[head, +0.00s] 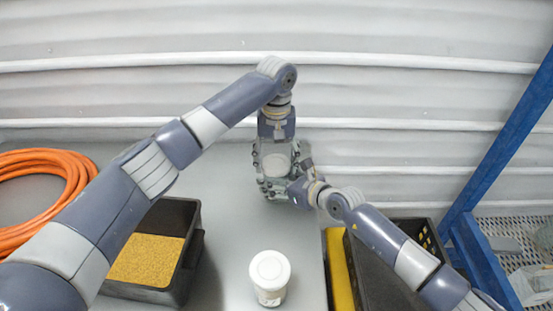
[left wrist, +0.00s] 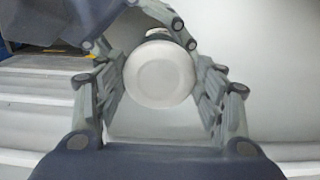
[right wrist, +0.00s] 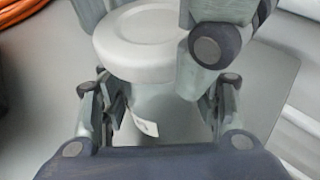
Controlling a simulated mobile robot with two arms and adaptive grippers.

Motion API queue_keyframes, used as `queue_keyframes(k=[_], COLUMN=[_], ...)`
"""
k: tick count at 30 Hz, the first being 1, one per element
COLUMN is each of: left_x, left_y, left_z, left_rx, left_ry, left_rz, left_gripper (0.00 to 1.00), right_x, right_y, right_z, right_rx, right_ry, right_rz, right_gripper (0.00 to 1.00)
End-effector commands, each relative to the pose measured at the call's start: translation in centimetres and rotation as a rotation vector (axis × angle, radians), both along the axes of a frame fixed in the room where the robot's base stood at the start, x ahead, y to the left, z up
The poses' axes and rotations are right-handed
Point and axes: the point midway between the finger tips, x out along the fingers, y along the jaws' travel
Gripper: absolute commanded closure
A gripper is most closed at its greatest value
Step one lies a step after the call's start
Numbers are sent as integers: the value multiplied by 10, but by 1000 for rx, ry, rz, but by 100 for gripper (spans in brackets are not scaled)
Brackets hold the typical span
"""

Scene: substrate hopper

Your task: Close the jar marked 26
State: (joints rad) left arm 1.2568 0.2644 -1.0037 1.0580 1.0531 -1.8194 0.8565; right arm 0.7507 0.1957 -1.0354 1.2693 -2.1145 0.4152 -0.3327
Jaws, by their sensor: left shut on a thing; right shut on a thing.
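A clear jar (right wrist: 165,105) with a white lid (right wrist: 148,40) on top stands upright at the far middle of the table. Its label (right wrist: 145,122) shows in part, and I cannot read the number. My left gripper (head: 275,163) comes from above and is shut on the lid, which fills the space between its fingers in the left wrist view (left wrist: 160,75). My right gripper (head: 276,186) comes from the front right, lower down, and is shut around the jar body. The lid rests at the jar's mouth; I cannot tell whether it is tight.
Another white-lidded jar (head: 270,270) stands at the front middle. A black bin (head: 187,270) with yellow grains stands at the left, near a coiled orange hose (head: 75,165). A black crate (head: 432,235) is at the right, near a blue frame (head: 490,150). A corrugated wall closes the back.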

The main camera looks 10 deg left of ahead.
Motion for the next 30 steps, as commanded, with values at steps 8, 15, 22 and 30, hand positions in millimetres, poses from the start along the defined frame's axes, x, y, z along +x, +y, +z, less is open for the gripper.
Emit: queue_keyframes(k=[8,15,22,30], left_x=[0,1,3,5], left_y=[2,4,5,5], left_z=[0,0,0,0], left_rx=[-1,1,0,1], left_ry=[-1,-3,-3,-3], left_rz=[-507,-946,-1367,-1863], left_gripper=[49,49,49,49], right_x=[0,0,0,0], right_y=[-1,-1,-1,-1], right_z=[-2,-2,-2,-2], right_rx=[-3,-3,-4,-4], right_ry=[3,3,4,4], right_rz=[0,0,0,0], right_gripper=[100,100,100,100])
